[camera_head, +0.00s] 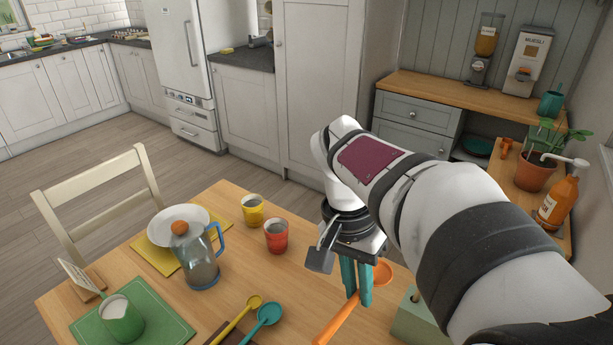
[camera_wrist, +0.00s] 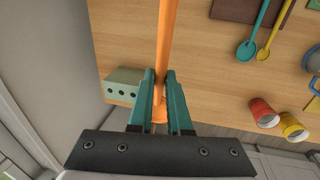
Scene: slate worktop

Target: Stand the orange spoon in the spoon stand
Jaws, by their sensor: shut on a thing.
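The orange spoon (camera_head: 338,320) is held in my gripper (camera_head: 357,285), between its teal fingers. Its bowl shows just right of the fingers, and its handle slants down to the lower left, out of the picture. In the wrist view the spoon (camera_wrist: 167,40) runs up from between the fingertips (camera_wrist: 160,78). The spoon stand looks to be the pale green block (camera_head: 412,318) right of my gripper, partly hidden by my arm. In the wrist view the block (camera_wrist: 122,80) shows dark holes, left of the fingers and apart from the spoon.
A yellow spoon (camera_head: 238,317) and a teal spoon (camera_head: 258,324) lie at the front of the wooden table. A red cup (camera_head: 276,238), a yellow cup (camera_head: 252,212) and a glass jug (camera_head: 203,268) stand left of my gripper. A green mug (camera_head: 121,320) is farther left.

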